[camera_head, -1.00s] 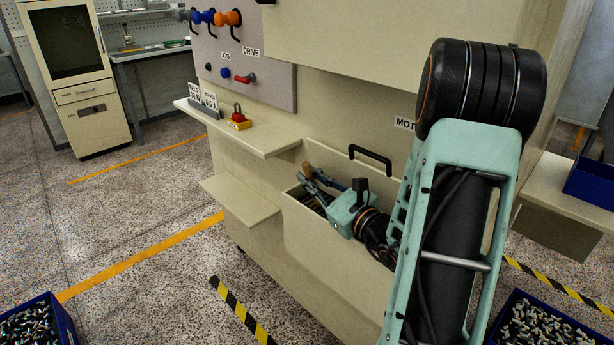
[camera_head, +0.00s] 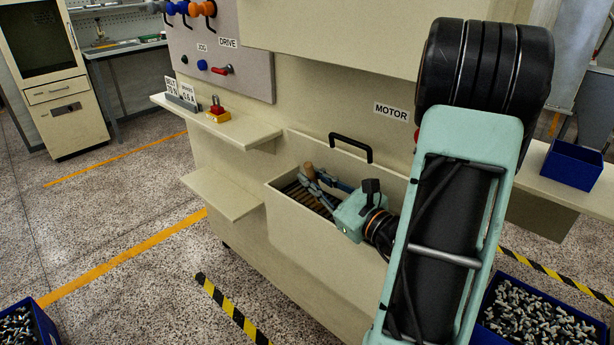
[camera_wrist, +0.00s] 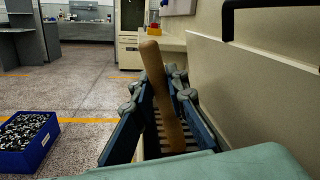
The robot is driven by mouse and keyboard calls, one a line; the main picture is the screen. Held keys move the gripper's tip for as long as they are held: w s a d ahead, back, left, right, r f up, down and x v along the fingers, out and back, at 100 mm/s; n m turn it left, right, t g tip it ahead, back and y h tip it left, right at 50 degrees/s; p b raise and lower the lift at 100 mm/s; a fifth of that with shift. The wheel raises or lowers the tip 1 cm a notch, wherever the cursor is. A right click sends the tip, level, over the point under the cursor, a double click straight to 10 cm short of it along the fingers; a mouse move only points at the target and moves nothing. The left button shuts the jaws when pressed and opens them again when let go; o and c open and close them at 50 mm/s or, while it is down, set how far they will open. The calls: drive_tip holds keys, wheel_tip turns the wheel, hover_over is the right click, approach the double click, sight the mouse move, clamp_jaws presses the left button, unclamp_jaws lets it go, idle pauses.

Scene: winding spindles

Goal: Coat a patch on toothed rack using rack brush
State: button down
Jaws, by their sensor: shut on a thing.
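The rack brush shows its wooden handle (camera_head: 308,170), and the handle stands tilted between my fingers in the wrist view (camera_wrist: 162,100). My gripper (camera_head: 317,181) is shut on the brush, inside the open cream bin (camera_head: 335,225) on the machine front. The brush's lower end and bristles are hidden. The toothed rack (camera_head: 319,207) appears as dark, ridged strips in the bin, under and beside my fingers. Its ridges also show between the fingers in the wrist view. I cannot tell whether the bristles touch it, and no coated patch can be made out.
A black handle (camera_head: 351,147) rises behind the bin. Two cream shelves, an upper one (camera_head: 247,133) and a lower one (camera_head: 215,193), jut out at its left. Blue crates of metal parts stand on the floor at left (camera_head: 28,328) and right (camera_head: 535,315).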

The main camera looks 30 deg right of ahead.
drive_tip(key=d+v, duration=0.1)
drive_tip(key=v, duration=0.5)
drive_tip(key=d+b+v, duration=0.1)
drive_tip(key=v, duration=0.6)
drive_tip(key=d+r+b+v, duration=0.1)
drive_tip(key=v, duration=0.6)
drive_tip(key=shift+w+d+r, duration=0.1)
drive_tip(key=shift+w+d, duration=0.05)
drive_tip(key=shift+w, duration=0.25)
drive_tip(key=shift+s+a+f+x, duration=0.15)
drive_tip(key=shift+a+x, duration=0.25)
drive_tip(key=shift+x, duration=3)
drive_tip(key=shift+a+f+x, duration=0.25)
drive_tip(key=shift+a+x, duration=0.2)
drive_tip(key=shift+x, duration=2.95)
drive_tip(key=shift+s+a+f+x, duration=0.15)
drive_tip(key=shift+a+x, duration=0.25)
drive_tip(key=shift+x, duration=3)
